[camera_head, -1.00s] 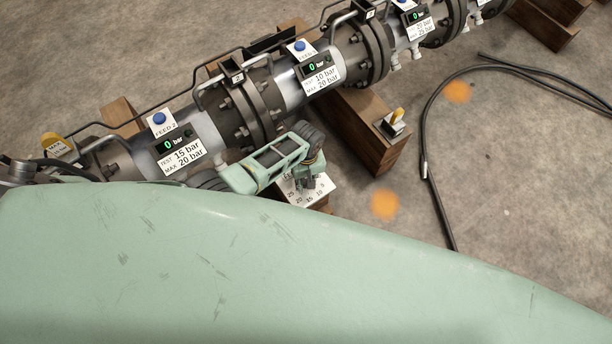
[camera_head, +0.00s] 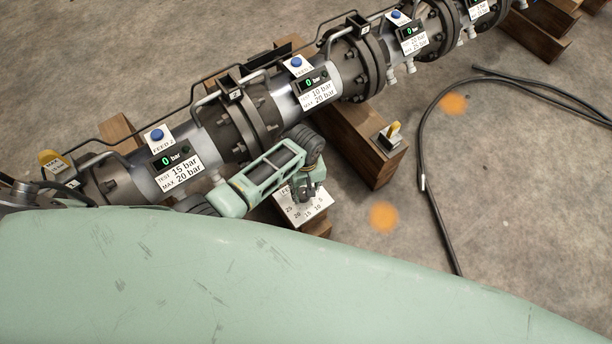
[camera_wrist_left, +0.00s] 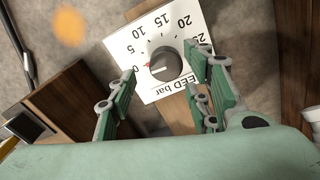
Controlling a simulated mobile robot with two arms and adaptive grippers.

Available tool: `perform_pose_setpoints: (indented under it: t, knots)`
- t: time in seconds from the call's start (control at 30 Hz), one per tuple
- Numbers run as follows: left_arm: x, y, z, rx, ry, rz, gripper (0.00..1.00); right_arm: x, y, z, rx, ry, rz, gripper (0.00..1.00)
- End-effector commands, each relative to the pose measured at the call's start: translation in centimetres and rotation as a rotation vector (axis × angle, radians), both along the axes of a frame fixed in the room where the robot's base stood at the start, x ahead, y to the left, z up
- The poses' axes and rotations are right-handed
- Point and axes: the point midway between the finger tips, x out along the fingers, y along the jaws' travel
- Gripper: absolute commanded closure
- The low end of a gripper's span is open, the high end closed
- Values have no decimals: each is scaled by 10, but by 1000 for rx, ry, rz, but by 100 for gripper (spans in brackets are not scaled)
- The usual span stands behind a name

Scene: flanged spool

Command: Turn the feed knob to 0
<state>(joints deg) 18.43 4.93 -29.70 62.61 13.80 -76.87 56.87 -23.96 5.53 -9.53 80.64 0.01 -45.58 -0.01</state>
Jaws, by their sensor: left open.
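The feed knob (camera_wrist_left: 165,65) is a dark round knob on a white dial plate (camera_wrist_left: 183,18) marked 0 to 25, labelled "FEED bar". Its white pointer line points toward the 0, beside a small red mark. In the left wrist view my left gripper (camera_wrist_left: 159,74) is open, with its fingers to either side of the knob and apparently not closed on it. In the head view my left gripper (camera_head: 307,190) hangs over the dial plate (camera_head: 304,210) and hides the knob. My right gripper is not in view.
A flanged pipe (camera_head: 330,77) with several gauges reading 0 runs along the back on wooden blocks. A yellow-handled switch (camera_head: 392,133) tops a wooden beam (camera_head: 372,150) right of the gripper. A black hose (camera_head: 425,150) lies on the floor at right.

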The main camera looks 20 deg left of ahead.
Motion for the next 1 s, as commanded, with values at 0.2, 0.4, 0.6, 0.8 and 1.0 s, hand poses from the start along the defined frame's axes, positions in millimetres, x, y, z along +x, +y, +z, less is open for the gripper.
perform_pose_setpoints:
  t: [0.2, 0.4, 0.6, 0.8, 1.0]
  knots:
    - [0, 0, 41, -1, -3, -1, 54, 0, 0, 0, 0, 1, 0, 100]
    - [0, -1, 66, -2, -1, 0, 54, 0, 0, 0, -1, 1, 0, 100]
    - [-1, -1, 72, -1, 0, 0, 54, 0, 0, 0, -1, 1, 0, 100]
    - [-1, -1, 72, -1, 0, 0, 54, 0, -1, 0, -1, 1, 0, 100]
    - [-1, -1, 72, -1, 0, -1, 54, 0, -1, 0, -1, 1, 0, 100]
